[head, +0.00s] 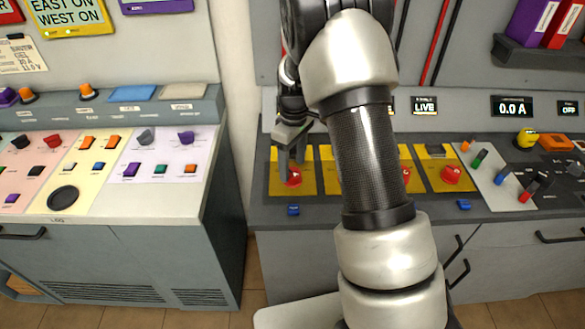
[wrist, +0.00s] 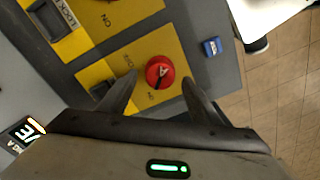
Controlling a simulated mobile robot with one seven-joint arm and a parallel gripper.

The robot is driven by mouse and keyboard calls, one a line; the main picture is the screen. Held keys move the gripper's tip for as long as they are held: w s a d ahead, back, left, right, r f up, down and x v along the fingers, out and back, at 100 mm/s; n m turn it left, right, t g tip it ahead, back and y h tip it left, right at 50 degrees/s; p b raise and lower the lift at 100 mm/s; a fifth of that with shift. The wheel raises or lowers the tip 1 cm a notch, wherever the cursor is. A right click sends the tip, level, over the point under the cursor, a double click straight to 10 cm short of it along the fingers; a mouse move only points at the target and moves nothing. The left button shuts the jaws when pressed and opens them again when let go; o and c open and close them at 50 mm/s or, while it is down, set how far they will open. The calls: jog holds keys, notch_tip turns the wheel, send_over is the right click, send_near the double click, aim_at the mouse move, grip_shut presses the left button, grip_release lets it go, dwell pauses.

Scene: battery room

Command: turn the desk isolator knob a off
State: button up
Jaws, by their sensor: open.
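The red isolator knob (wrist: 160,73) with a white mark on its face sits on a yellow plate (wrist: 118,62) in the wrist view. The same knob shows in the head view (head: 292,180) on the leftmost yellow plate, partly covered by my gripper (head: 291,168). In the wrist view my gripper (wrist: 158,80) is open, with one dark finger on each side of the knob. I cannot tell whether the fingers touch it.
Another red knob (head: 452,175) stands on a yellow plate to the right, and a further one is partly behind my arm. Blue blocks (head: 293,210) sit along the desk's front edge. A separate console (head: 218,185) full of switches stands at left, across a gap.

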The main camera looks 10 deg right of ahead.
jog(key=shift+f, duration=0.95)
jog(key=shift+c, duration=0.2)
jog(key=c, duration=1)
